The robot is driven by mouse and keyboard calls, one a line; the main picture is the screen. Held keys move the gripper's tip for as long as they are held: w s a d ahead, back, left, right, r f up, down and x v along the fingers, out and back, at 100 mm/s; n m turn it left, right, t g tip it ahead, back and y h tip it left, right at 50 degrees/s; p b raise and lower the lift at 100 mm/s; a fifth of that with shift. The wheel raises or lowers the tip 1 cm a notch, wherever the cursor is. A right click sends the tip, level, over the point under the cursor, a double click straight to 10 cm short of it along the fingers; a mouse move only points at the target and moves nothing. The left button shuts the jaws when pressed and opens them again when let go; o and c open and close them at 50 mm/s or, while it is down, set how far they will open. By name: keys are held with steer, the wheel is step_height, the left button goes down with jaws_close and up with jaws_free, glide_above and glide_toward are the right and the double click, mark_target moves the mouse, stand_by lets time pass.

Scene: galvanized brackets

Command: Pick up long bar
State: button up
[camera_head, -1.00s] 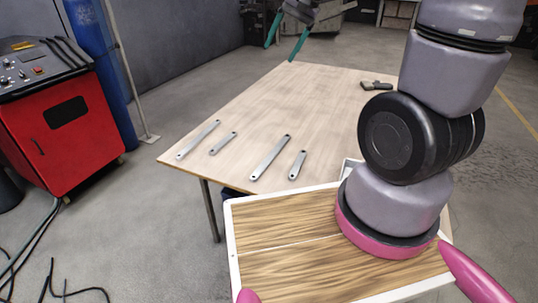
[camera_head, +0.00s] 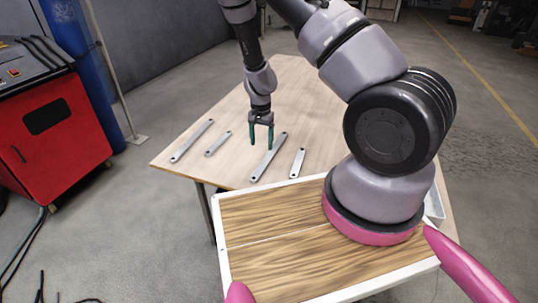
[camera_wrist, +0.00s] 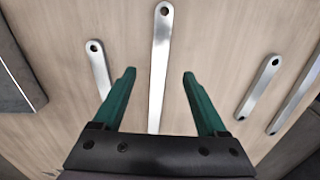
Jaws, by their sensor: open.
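A long grey metal bar (camera_head: 268,160) with a hole at each end lies on the wooden table. It also shows in the wrist view (camera_wrist: 158,70), centred between the two green fingers. My gripper (camera_head: 261,147) points down over this bar's far part, open and empty, with the fingers apart on either side; it also shows in the wrist view (camera_wrist: 160,74). I cannot tell the exact height above the bar. Another long bar (camera_head: 191,141) lies at the left of the table. The bar's near end is hidden in the wrist view by my gripper.
A short bar (camera_head: 218,144) lies left of the gripper, and another short bar (camera_head: 297,163) lies to the right. The wooden table (camera_head: 180,163) has bare room between the bars. A red machine (camera_head: 55,130) stands on the floor at left.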

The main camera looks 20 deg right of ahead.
mark_target(262, 166)
steer(key=f, duration=1.1)
steer(key=shift+w, duration=0.2)
jaws_close()
